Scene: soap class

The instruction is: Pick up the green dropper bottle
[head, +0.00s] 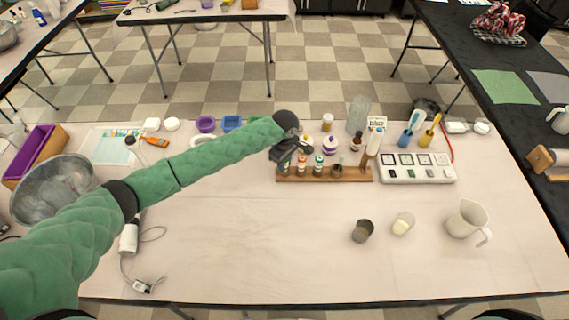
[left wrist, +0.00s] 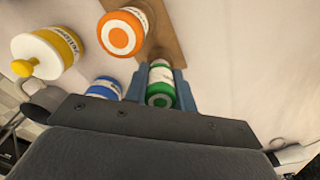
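The green dropper bottle (left wrist: 160,90) is seen from above in the left wrist view, with a white label and a green cap. My left gripper (left wrist: 161,80) has one finger on each side of it, and both fingers appear to touch it. In the head view my left gripper (head: 285,153) is over the left end of the wooden rack (head: 345,174) and largely hides the bottle there. Whether the bottle is clear of the rack is hard to tell. My right gripper is not in view.
A blue-capped bottle (left wrist: 104,88) stands close beside the left finger, with an orange-capped bottle (left wrist: 122,33) on the rack beyond. The table's front middle is clear.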

